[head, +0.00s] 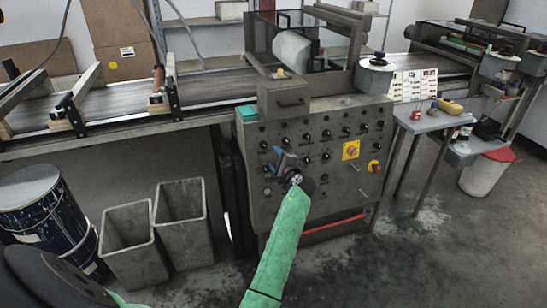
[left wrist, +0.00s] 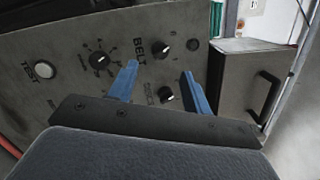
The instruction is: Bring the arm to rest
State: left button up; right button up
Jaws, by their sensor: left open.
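My left arm, in a green sleeve (head: 280,240), reaches up from the bottom of the head view to the front of a grey control panel (head: 330,185). My left gripper (head: 284,160) is in front of the panel's left part. In the left wrist view its two blue fingers (left wrist: 160,72) are spread apart with nothing held between them. A black knob (left wrist: 163,47) beside the label BELT shows just beyond the fingertips. Another knob (left wrist: 166,95) shows between the fingers. I cannot tell whether a fingertip touches the panel. My right gripper is not in view.
A conveyor (head: 120,100) runs along the back left. Two grey bins (head: 184,222) and a dark blue drum (head: 40,215) stand below it. A small side table (head: 425,122) with cans is at the right. The floor (head: 430,240) at front right is clear.

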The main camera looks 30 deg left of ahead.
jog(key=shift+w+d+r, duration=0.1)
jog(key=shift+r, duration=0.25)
